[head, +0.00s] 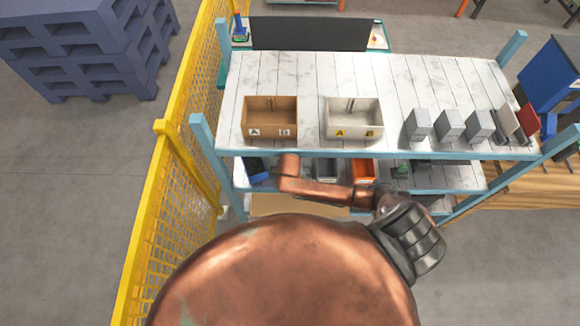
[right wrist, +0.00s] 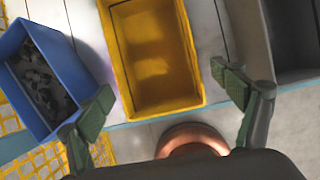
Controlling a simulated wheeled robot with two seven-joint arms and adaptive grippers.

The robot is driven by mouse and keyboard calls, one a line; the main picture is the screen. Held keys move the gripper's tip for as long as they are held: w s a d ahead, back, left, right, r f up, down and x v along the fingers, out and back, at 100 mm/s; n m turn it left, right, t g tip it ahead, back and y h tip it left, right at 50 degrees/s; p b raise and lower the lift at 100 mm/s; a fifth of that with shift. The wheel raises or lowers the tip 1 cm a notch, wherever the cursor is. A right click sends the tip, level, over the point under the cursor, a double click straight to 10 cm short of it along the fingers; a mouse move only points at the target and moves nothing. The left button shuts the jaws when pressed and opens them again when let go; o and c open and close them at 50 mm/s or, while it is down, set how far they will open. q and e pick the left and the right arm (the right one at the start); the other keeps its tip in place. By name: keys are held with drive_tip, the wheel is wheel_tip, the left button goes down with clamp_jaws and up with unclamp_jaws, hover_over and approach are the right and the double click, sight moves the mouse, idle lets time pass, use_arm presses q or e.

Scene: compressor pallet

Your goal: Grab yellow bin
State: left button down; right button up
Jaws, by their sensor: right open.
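The yellow bin (right wrist: 152,62) fills the middle of the right wrist view and looks empty. It stands on a light plank shelf, its near end close to the shelf's blue front edge. My right gripper (right wrist: 168,101) is open, with one green-padded finger to each side of the bin's near end. I see no firm contact between the fingers and the bin. In the head view my copper arm covers the place between the blue and grey bins, and the yellow bin cannot be made out there. My left gripper is not in view.
A blue bin (right wrist: 22,95) with dark small parts stands left of the yellow one, and a grey bin (right wrist: 258,50) right of it. An orange bin (head: 363,170) is farther right. The upper shelf (head: 310,78) hangs over them; yellow mesh fence (head: 160,215) is at left.

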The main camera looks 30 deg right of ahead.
drive_tip(key=shift+x, duration=1.7)
drive_tip(key=shift+w, duration=0.1)
drive_tip(key=shift+c, duration=0.4)
drive_tip(key=c, duration=1.2)
drive_tip(key=shift+r, duration=0.1)
